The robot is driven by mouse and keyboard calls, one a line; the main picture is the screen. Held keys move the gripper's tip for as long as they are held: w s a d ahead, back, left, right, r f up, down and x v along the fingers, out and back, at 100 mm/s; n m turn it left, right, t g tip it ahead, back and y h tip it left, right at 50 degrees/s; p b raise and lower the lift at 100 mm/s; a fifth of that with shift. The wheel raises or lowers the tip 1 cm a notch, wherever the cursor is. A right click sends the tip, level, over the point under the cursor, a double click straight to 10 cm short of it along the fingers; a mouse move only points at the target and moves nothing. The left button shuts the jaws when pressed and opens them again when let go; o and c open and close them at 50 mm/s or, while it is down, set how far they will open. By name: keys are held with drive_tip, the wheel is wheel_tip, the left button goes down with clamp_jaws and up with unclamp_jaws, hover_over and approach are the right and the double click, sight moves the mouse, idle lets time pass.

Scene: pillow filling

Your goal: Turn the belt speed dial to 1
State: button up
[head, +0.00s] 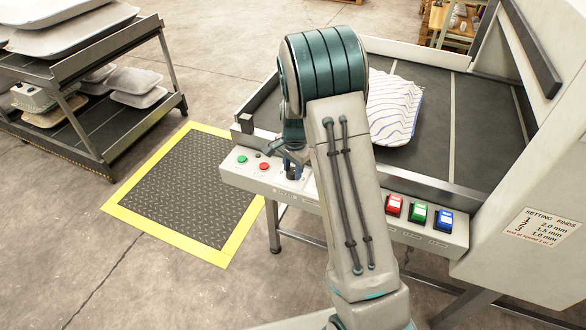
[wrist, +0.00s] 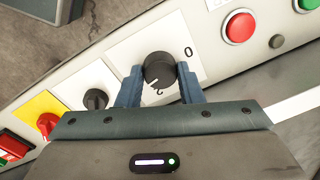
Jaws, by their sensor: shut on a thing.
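The belt speed dial (wrist: 159,66) is a round black knob on a white plate, seen in the wrist view. A "0" is printed to its right, and another mark, partly hidden, shows below it. My gripper (wrist: 158,78) has its two blue fingers on either side of the dial and is shut on it. In the head view my gripper (head: 291,168) is at the front panel, and my arm hides the dial there. A pale line shows on the lower part of the knob; I cannot tell exactly which mark it points to.
A smaller black knob (wrist: 95,99) and a red knob on a yellow plate (wrist: 47,121) sit left of the dial. A red button (wrist: 239,27) is to the right. A striped pillow (head: 394,108) lies on the conveyor belt (head: 480,130) behind my arm.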

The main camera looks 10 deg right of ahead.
drive_tip(key=n+b, duration=0.1)
drive_tip(key=n, duration=0.4)
drive_tip(key=shift+w+n, duration=0.1)
drive_tip(key=shift+n, duration=0.2)
drive_tip(key=n, duration=0.5)
drive_tip(key=shift+d+g, duration=0.1)
drive_tip(key=shift+g, duration=0.2)
drive_tip(key=n, duration=0.5)
drive_tip(key=shift+r+n, duration=0.1)
drive_tip(key=shift+n, duration=0.3)
drive_tip(key=n+p, duration=0.1)
drive_tip(key=n, duration=0.4)
drive_tip(key=o, duration=1)
drive_tip(key=r, duration=0.9)
drive_tip(key=r+p, duration=0.1)
drive_tip(key=r, duration=0.3)
drive_tip(key=shift+w+d+r, duration=0.15)
drive_tip(key=shift+w+r, duration=0.15)
drive_tip(key=shift+r, duration=0.05)
